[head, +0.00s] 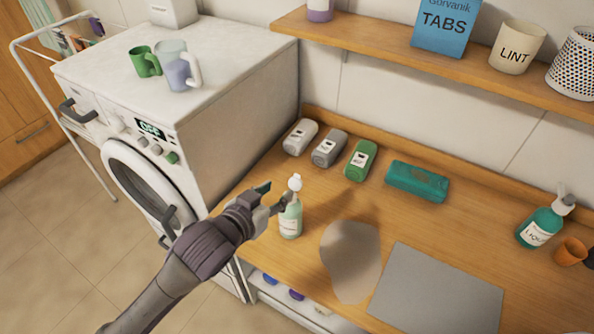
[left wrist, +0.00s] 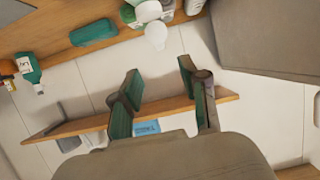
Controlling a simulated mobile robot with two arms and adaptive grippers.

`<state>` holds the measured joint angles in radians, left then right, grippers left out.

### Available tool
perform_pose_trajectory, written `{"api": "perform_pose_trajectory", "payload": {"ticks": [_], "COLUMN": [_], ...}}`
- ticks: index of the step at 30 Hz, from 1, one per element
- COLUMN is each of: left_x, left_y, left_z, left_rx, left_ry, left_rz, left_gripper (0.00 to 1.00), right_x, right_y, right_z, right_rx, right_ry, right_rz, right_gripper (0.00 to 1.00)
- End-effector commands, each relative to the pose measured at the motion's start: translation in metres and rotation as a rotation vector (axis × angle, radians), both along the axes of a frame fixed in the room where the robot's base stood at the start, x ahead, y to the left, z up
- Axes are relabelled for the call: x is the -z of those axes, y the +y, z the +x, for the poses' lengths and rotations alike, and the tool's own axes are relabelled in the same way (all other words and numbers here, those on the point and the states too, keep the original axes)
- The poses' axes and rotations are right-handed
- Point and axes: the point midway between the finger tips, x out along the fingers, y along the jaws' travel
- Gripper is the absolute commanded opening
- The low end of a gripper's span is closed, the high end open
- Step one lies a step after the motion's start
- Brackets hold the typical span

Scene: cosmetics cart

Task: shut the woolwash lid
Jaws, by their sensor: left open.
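A pale green bottle (head: 290,220) with a white top stands upright near the counter's front edge; I take it for the woolwash, but its label is too small to read. Its round white lid (head: 295,183) appears raised at the top, flipped up. My left gripper (head: 274,196) is open at the bottle's left, close to its top; contact cannot be told. In the left wrist view the white lid (left wrist: 156,36) lies just beyond the gap between the parted fingers (left wrist: 160,70), with nothing between them. My right gripper is not in view.
White, grey and green containers (head: 360,160) line the counter's back, beside a teal pack (head: 416,181). A pump bottle (head: 541,226) and orange cup (head: 571,251) stand right. The washing machine (head: 235,110) stands left.

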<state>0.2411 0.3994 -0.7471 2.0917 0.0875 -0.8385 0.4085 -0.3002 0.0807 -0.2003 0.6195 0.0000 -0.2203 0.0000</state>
Motion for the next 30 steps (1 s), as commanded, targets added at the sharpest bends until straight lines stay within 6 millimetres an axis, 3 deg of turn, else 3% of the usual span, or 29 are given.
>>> {"api": "perform_pose_trajectory", "payload": {"ticks": [6,15,30], "left_x": [0.014,0.034,0.042], "left_y": [-0.024,-0.048,-0.056], "left_z": [0.036,0.073,0.085], "left_rx": [-0.002,-0.002,-0.001], "left_ry": [0.0,0.0,-0.002], "left_rz": [0.0,0.001,0.001], "left_gripper": [0.44,0.44,0.44], "right_x": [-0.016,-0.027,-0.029], "right_y": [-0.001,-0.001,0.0], "right_z": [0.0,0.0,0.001], "right_rx": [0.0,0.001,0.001], "right_ry": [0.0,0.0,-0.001], "right_rz": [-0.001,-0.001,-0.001], "right_gripper": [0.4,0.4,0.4]}}
